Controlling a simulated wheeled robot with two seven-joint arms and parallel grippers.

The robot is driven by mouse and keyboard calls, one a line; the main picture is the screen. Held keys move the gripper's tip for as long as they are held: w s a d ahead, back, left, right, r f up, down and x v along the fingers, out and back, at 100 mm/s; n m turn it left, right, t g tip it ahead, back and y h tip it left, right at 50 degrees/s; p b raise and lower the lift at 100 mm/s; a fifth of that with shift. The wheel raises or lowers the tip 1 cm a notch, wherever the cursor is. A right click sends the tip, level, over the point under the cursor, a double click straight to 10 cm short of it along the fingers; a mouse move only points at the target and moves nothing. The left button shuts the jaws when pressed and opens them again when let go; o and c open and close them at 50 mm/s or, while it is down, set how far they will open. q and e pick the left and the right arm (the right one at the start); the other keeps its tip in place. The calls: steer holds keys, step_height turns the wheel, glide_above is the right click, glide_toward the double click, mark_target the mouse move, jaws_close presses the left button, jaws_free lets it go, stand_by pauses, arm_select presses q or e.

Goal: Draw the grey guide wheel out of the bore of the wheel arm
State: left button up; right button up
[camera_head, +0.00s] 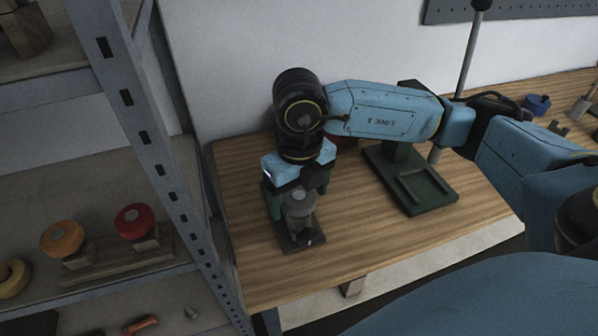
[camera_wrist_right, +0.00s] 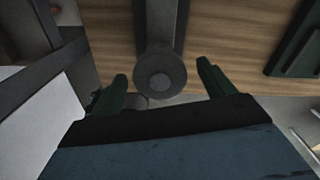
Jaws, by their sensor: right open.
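The grey guide wheel (camera_head: 299,204) stands at the left part of the wooden bench, and in the right wrist view (camera_wrist_right: 160,76) its round end faces the camera. The dark wheel arm (camera_head: 302,241) lies under and in front of it; in the right wrist view it shows as a dark bar (camera_wrist_right: 163,18) running away behind the wheel. The bore is hidden. My right gripper (camera_head: 298,198) points down over the wheel, its two green fingers open on either side. In the right wrist view gaps show between wheel and fingers (camera_wrist_right: 162,78). My left gripper is out of view.
A dark green stand (camera_head: 430,193) is on the bench (camera_head: 350,225) right of the wheel arm. A grey metal shelf post (camera_head: 150,130) rises close on the left; its shelf holds an orange wheel (camera_head: 62,239) and a red wheel (camera_head: 136,221). The front bench surface is clear.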

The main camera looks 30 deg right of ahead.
mark_target(299, 196)
step_height(299, 196, down, 3)
steer(key=shift+r, duration=0.15)
steer(key=shift+f, duration=0.65)
steer(key=shift+c, duration=0.2)
steer(key=c, duration=1)
steer(key=o, duration=0.4)
steer(key=shift+c, duration=0.2)
steer(key=c, duration=0.5)
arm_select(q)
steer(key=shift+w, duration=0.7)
arm_select(e)
steer(key=shift+w+r, duration=0.1)
